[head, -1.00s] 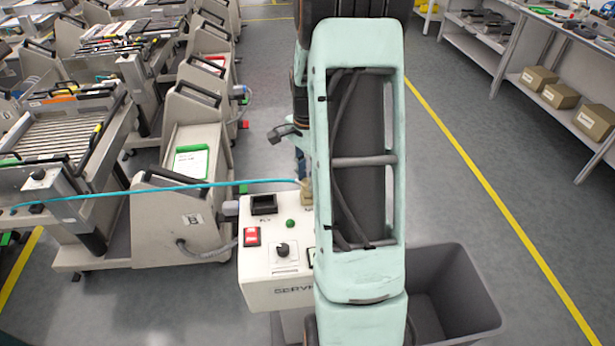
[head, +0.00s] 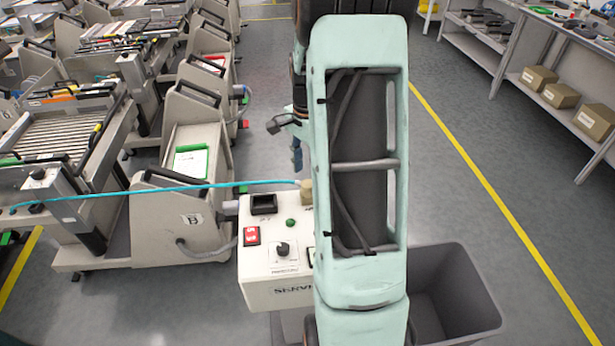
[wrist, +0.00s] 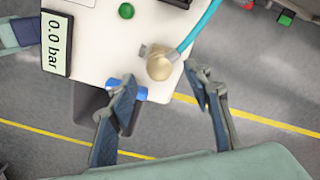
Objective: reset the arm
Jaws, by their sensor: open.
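My gripper (wrist: 163,96) is open in the wrist view, its two blue-grey fingers well apart with nothing between them. Just ahead of the fingers, a beige round coupling (wrist: 159,67) with a blue hose (wrist: 200,27) sits at the edge of a white service box (wrist: 100,50). The fingers look apart from the coupling. In the head view my arm (head: 360,280) stretches forward over the right part of the service box (head: 270,292) and hides most of my gripper.
The blue hose (head: 130,191) runs left across a feeder trolley (head: 185,220). A grey open bin (head: 455,290) stands right of my arm. Shelving with cardboard boxes (head: 560,95) lines the far right. A display (wrist: 56,42) reads 0.0 bar.

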